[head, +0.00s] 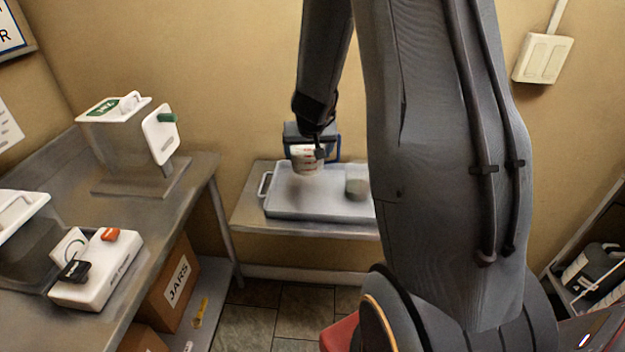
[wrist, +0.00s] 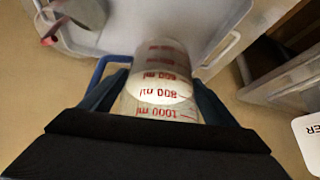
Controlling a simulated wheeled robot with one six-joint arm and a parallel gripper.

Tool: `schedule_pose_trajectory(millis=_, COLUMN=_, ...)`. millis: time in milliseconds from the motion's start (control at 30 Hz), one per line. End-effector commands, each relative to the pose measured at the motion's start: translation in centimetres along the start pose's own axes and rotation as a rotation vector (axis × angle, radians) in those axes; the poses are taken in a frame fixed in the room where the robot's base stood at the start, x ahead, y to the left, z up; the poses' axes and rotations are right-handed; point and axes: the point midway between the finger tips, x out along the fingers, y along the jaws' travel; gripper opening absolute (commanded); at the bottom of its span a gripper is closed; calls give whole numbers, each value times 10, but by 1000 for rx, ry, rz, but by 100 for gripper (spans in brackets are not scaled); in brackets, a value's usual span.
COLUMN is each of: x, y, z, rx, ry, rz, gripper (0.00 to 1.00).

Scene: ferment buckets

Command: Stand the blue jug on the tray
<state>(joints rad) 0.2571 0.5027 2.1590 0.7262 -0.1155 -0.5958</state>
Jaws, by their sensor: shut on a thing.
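My gripper (head: 318,152) is shut on a clear measuring jug (head: 306,161) with red markings. In the wrist view the jug (wrist: 160,85) is between the two fingers, with red millilitre lines facing the camera and a blue bar, perhaps its handle, at its left (wrist: 98,72). The pale grey tray (head: 300,209) with raised rim and end handle lies on a low metal table. The jug is over the tray's back left part; I cannot tell whether its base touches. In the wrist view the tray (wrist: 215,25) lies beyond the jug.
A second clear vessel (head: 357,184) stands on the tray's right side, partly behind my arm. The left bench (head: 150,215) holds a clear dispenser-like box (head: 118,135) and a white device (head: 97,275). A carton marked JARS (head: 172,285) is below. The tray's front left is clear.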

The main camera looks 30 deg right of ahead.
Motion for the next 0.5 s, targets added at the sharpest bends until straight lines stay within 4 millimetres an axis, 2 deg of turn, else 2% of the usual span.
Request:
schedule_pose_trajectory(millis=133, x=6, y=0, z=3, rx=0, ry=1, rz=1, gripper=36)
schedule_pose_trajectory(millis=500, x=46, y=0, z=29, rx=-2, ry=1, rz=0, gripper=36)
